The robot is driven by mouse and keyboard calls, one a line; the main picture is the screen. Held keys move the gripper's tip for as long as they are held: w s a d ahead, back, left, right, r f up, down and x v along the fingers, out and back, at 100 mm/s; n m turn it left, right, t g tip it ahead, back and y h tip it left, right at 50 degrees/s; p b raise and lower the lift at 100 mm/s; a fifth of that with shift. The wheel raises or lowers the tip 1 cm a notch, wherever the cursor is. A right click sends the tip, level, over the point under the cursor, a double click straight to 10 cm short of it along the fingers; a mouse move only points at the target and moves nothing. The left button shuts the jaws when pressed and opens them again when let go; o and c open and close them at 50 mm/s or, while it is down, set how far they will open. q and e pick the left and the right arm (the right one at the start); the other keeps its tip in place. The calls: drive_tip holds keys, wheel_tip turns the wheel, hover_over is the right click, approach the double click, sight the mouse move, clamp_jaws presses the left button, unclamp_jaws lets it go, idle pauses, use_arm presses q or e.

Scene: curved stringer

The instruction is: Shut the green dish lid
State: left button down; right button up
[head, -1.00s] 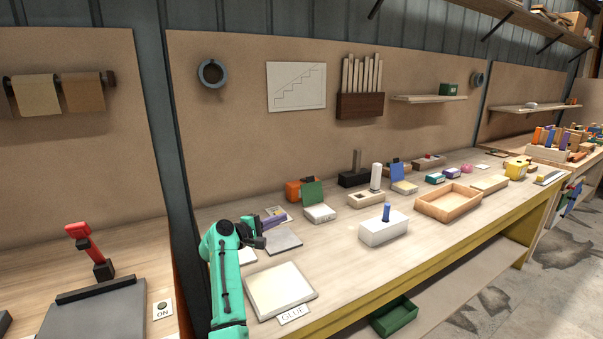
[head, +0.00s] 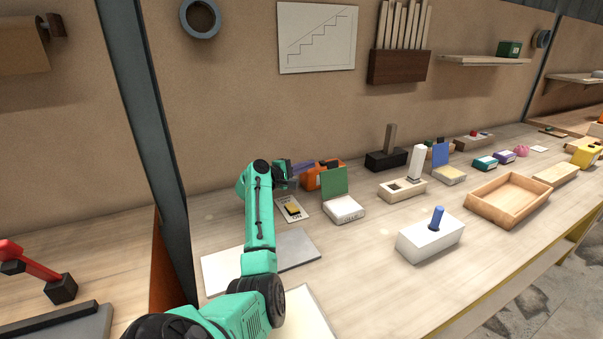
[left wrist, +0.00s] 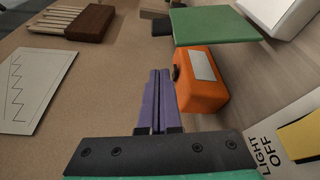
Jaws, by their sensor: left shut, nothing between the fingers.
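The green lid (head: 334,181) stands upright, open, at the back edge of its white dish (head: 344,209). In the left wrist view the green lid (left wrist: 215,24) is seen near the top, with part of the white dish (left wrist: 287,16) at the top right corner. My left gripper (head: 303,167) is just left of the lid and a little behind it, its purple fingers pointing right. In the left wrist view its fingers (left wrist: 159,90) are together and empty, apart from the lid. My right gripper is not in view.
An orange box (head: 322,173) stands just behind the lid; it also shows beside my fingers in the left wrist view (left wrist: 203,85). A light switch plate (head: 292,208) lies left of the dish.

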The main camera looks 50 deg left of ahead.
sight(334, 179)
use_arm(q)
drive_tip(key=w+f+b, duration=0.1)
drive_tip(key=w+b, duration=0.2)
drive_tip(key=w, duration=0.2)
drive_tip(key=d+p, duration=0.1)
drive_tip(key=p, duration=0.1)
drive_tip(key=s+d+r+p, duration=0.1)
drive_tip(key=d+p, duration=0.1)
drive_tip(key=p, duration=0.1)
drive_tip(key=shift+s+r, duration=0.1)
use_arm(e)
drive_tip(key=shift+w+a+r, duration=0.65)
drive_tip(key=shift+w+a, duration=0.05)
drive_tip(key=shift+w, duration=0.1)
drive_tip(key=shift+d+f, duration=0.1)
